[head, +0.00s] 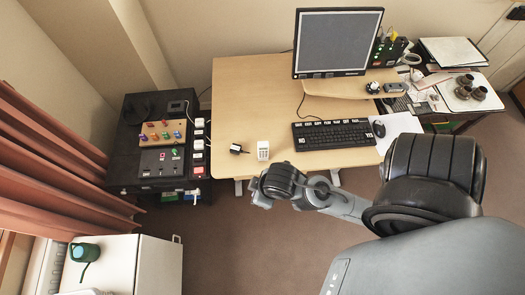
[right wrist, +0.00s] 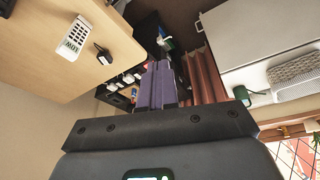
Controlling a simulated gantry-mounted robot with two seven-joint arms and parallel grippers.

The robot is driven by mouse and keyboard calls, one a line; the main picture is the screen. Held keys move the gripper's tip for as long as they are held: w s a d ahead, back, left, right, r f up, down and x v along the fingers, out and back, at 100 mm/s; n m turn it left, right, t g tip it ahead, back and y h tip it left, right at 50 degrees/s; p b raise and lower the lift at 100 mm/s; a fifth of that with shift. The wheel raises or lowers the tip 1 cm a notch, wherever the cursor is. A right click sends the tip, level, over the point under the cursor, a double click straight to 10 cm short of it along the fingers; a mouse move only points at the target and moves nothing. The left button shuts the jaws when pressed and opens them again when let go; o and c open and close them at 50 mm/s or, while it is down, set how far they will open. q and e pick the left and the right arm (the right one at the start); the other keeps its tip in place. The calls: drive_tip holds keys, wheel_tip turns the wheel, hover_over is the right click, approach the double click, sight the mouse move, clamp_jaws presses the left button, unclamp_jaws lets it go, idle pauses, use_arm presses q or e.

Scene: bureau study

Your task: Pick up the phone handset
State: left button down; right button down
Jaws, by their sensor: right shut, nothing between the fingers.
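A small white keypad device (head: 263,150) lies on the desk near its front left edge. My left gripper is not in view.
A small black object (head: 238,149) lies left of the device. A keyboard (head: 333,134) and a monitor (head: 337,42) stand to the right. A black cabinet (head: 125,175) with switch panels is left of the desk. A green watering can (head: 85,252) stands on a white cabinet (head: 158,262).

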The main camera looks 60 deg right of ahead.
drive_tip(key=c, duration=1.8)
unclamp_jaws()
drive_tip(key=o, duration=1.4)
drive_tip(key=shift+o, duration=0.2)
drive_tip(key=shift+m, duration=0.3)
